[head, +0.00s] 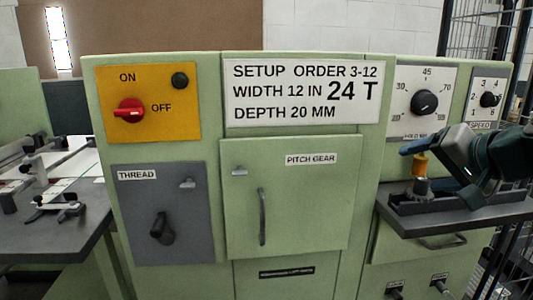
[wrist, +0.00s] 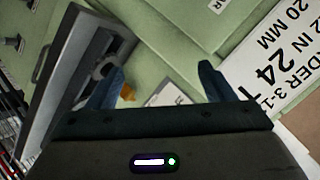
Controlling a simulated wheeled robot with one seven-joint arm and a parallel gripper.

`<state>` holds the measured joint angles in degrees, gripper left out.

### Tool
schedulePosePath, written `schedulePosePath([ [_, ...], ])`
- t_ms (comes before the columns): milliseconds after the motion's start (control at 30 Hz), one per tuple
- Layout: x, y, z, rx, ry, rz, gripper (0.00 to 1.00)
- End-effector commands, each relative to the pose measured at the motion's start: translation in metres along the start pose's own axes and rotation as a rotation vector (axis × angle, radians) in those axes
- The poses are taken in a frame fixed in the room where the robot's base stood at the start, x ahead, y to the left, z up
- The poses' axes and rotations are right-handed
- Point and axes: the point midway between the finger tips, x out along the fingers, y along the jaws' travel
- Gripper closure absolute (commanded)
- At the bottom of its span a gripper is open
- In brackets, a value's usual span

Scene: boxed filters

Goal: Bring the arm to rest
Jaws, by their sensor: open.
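My gripper (head: 414,148) is at the right of the head view, in front of the green machine below the angle dial. Its blue fingers point left, close to a small yellow knob (head: 420,163) on a grey post. In the wrist view my gripper (wrist: 160,78) shows two blue fingers spread apart with nothing held between them. Part of the yellow knob (wrist: 128,92) shows just beside the left finger. I cannot tell whether finger and knob touch.
A dark shelf (head: 470,208) lies below my gripper. A wire cage stands at right.

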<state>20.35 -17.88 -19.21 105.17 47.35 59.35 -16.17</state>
Motion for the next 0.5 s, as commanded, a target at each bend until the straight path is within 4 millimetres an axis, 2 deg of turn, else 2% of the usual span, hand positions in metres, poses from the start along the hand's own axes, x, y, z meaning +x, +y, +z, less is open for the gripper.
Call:
schedulePosePath([
  [33,0.0,-0.018,0.009,-0.015,-0.06,0.024,0.24],
  [100,0.007,-0.026,0.03,-0.041,-0.135,0.067,0.24],
  [300,0.014,-0.043,0.092,-0.152,-0.33,0.192,0.24],
  [500,0.0,-0.052,0.148,-0.317,-0.493,0.32,0.24],
])
